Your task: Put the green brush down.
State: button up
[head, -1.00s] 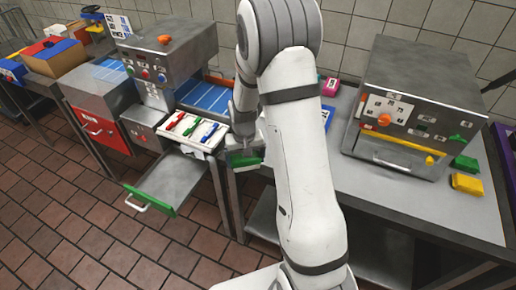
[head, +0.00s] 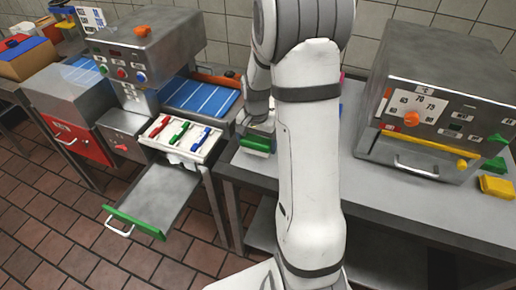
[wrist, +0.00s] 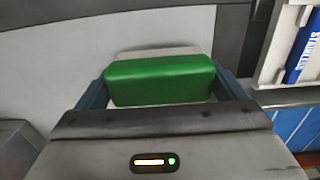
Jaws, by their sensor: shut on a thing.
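The green brush (head: 256,144) is a green block with a pale strip along one side. It is at the left end of the right-hand grey worktop (head: 300,170), near its front edge. My gripper (head: 258,128) is shut on it, partly hidden by my arm in the head view. In the wrist view the brush (wrist: 160,80) sits between my two dark blue fingers (wrist: 165,90), over a plain grey surface. I cannot tell whether the brush touches the worktop.
A white tray (head: 153,141) with red, green and blue utensils lies to the left, above an open drawer (head: 160,195) with a green front. A steel oven (head: 435,90) and a yellow block (head: 496,188) stand on the right. The worktop between brush and oven looks largely clear.

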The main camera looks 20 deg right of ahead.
aim_at(257, 150)
jog(key=shift+s+f, duration=0.1)
jog(key=shift+f, duration=1.7)
jog(key=o, duration=0.7)
jog(key=shift+o, duration=0.2)
notch_tip(257, 150, up, 12)
jog(key=shift+f, duration=0.1)
jog(key=shift+r, duration=0.3)
jog(key=s+a+r+n+t, duration=0.1)
jog(key=s+a+r+n, duration=0.3)
jog(key=s, duration=0.5)
jog(key=s+a+r+n+t, duration=0.2)
jog(key=s+a+r+n, duration=0.2)
jog(key=s, duration=0.6)
jog(key=shift+a+n, duration=0.5)
jog(key=shift+a, duration=0.3)
